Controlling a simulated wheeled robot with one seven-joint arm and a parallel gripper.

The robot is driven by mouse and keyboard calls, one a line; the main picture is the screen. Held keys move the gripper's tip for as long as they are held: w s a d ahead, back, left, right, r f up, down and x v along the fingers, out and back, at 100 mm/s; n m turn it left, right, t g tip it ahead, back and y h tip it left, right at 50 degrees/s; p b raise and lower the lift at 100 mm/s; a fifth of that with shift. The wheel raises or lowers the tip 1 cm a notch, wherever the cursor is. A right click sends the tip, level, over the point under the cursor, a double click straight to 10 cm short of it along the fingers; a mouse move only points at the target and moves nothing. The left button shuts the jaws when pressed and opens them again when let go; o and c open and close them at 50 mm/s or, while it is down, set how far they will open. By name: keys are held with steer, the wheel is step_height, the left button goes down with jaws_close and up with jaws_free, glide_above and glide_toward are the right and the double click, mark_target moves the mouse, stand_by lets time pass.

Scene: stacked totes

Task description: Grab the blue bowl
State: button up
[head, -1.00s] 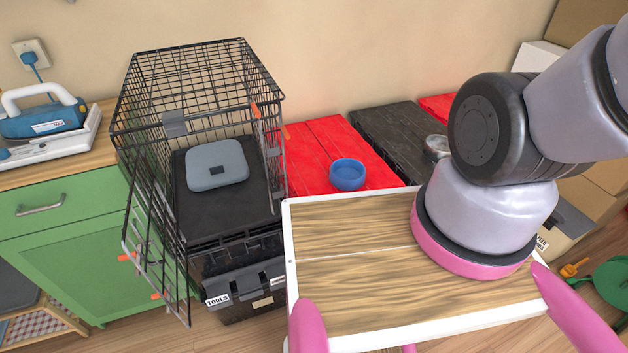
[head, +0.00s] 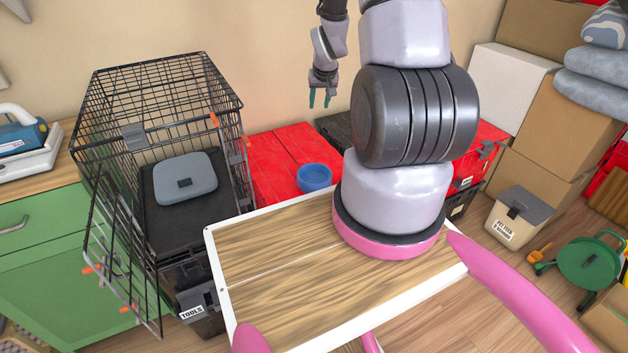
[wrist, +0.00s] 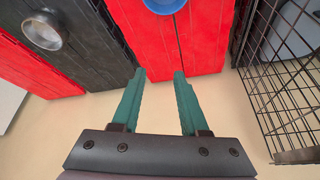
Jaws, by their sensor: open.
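The blue bowl (head: 314,177) sits upright on a red tote lid (head: 272,160) behind my wooden-topped base in the head view. It shows at the top edge of the wrist view (wrist: 165,5), partly cut off. My gripper (head: 319,98) hangs above and behind the bowl, near the wall, with green fingers pointing down. In the wrist view the gripper (wrist: 157,78) has its two fingers apart with nothing between them. The bowl lies beyond the fingertips, and the two are not touching.
A black wire crate (head: 160,130) with a grey cushion stands left of the bowl. A black tote (wrist: 80,35) with a silver bowl (wrist: 43,31) is beside the red one. Cardboard boxes (head: 540,120) are stacked at the right. The wall is close behind the gripper.

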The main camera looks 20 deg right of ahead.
glide_toward(329, 172)
steer(key=shift+g, duration=0.4)
steer(key=x, duration=0.4)
steer(key=shift+w+f, duration=0.1)
steer(key=shift+w+x, duration=0.1)
steer(key=shift+x, duration=1.45)
steer(key=shift+w+x, duration=0.15)
steer(key=shift+x, duration=1.4)
steer(key=shift+d, duration=0.15)
steer(key=shift+c, duration=0.3)
jaws_close()
